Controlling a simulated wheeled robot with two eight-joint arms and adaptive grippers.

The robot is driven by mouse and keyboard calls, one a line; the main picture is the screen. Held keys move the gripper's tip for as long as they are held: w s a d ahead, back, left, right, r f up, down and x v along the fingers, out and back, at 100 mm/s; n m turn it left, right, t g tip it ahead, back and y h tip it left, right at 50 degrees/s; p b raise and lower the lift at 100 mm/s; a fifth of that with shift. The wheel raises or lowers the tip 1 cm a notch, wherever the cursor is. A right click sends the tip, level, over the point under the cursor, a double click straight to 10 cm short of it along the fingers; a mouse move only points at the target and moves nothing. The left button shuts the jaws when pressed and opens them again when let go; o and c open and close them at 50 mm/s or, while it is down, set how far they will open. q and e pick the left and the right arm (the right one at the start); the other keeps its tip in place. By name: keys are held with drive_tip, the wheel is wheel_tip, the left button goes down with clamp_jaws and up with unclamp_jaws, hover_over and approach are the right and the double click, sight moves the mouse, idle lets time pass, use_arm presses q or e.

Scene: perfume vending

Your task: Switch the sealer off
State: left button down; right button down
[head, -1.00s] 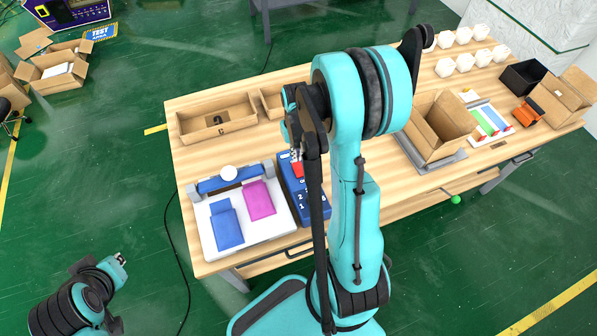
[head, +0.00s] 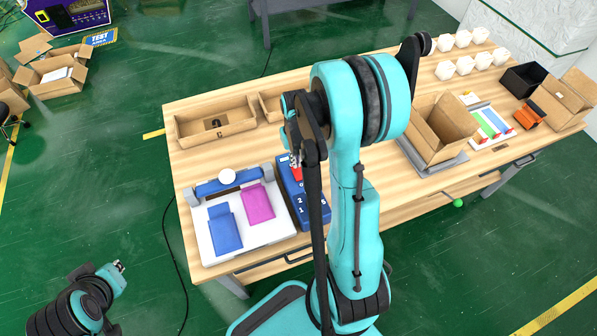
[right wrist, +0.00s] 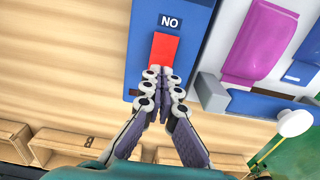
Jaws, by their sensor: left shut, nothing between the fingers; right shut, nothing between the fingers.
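The blue control box (head: 318,213) with white numbers stands beside the white sealer tray (head: 268,238). Its red switch (right wrist: 164,52) lies below white lettering that reads "NO" in the right wrist view; the switch also shows partly in the head view (head: 296,173). My right gripper (right wrist: 164,76) is shut and empty, its fingertips over the near end of the red switch; I cannot tell whether they touch it. In the head view my right arm hides part of the box. My left gripper (head: 119,266) is shut and empty, off the table at the lower left.
A blue pouch (head: 224,230) and a magenta pouch (head: 258,204) lie on the tray, before a blue bar (head: 206,187) with a white knob (head: 227,176). Open cardboard trays (head: 215,122) stand behind. A cardboard box (head: 440,125) and white pieces (head: 465,65) are further right.

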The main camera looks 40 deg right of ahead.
drive_tip(key=shift+f+b, duration=1)
drive_tip(key=shift+f, duration=0.1)
idle(1.0)
drive_tip(key=shift+r, duration=0.1)
drive_tip(key=shift+r+p, duration=2.55)
drive_tip(key=shift+r, duration=0.95)
drive_tip(key=shift+a+r+b, duration=0.2)
drive_tip(key=shift+a+b, duration=0.15)
drive_tip(key=s+a+r+n+t+b, duration=0.1)
drive_tip(key=s+a+r+t+b, duration=0.1)
drive_tip(key=a, duration=0.6)
drive_tip(key=s+a+r+n+t+b, duration=0.2)
drive_tip(key=s+a+r+t+b, duration=0.1)
drive_tip(key=a+b, duration=0.4)
drive_tip(key=shift+s+a+r+n+t, duration=0.15)
drive_tip(key=shift+s+a+n+t, duration=0.15)
drive_tip(key=shift+s+a+t, duration=0.65)
